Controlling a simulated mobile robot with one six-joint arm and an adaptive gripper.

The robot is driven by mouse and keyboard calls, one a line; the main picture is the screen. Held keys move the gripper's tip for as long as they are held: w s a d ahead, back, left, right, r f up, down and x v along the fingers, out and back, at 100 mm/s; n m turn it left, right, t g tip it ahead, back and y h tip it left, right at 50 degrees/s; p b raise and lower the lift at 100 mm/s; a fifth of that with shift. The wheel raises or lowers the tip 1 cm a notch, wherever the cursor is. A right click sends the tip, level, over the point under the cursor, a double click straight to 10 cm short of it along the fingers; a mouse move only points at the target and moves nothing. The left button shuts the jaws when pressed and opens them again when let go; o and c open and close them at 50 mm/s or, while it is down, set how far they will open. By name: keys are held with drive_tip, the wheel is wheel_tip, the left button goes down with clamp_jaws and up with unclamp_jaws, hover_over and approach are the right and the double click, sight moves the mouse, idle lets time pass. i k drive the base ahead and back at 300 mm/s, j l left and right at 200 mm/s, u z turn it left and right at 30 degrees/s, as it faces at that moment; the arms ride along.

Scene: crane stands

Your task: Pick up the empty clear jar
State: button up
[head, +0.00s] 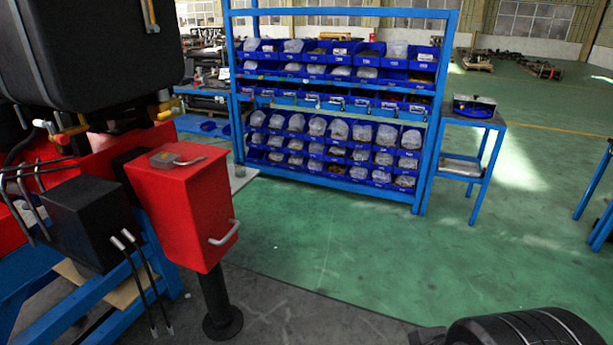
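I cannot make out a clear jar for certain in the head view. A small pale, greyish shape (239,171) stands low by the left foot of the blue rack, too small to identify. Many clear plastic bags fill the rack's bins, and no jar stands out among them. My gripper does not show. A dark rounded part at the bottom right edge may belong to my own arm; no fingers are visible there.
A red box (190,205) with a metal handle stands on a black post at left, beside blue and red machinery. A blue rack (424,150) of blue bins stands ahead. A small blue side table (465,168) is right of it. Green floor (350,245) lies clear between.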

sight(240, 171)
drive_tip(key=i+l+u, duration=0.1)
drive_tip(key=i+u, duration=0.25)
drive_tip(key=i+l+u, duration=0.3)
drive_tip(key=i, duration=0.25)
drive_tip(key=i+l+u, duration=0.1)
drive_tip(key=i+l, duration=0.2)
drive_tip(key=i, duration=0.4)
drive_tip(key=i+l+u, duration=0.1)
drive_tip(key=i+l, duration=0.3)
drive_tip(key=i, duration=0.25)
drive_tip(key=i+l, duration=0.45)
drive_tip(key=i, duration=0.2)
drive_tip(key=i+l+u, duration=0.15)
drive_tip(key=i+l, duration=0.25)
drive_tip(key=i, duration=0.25)
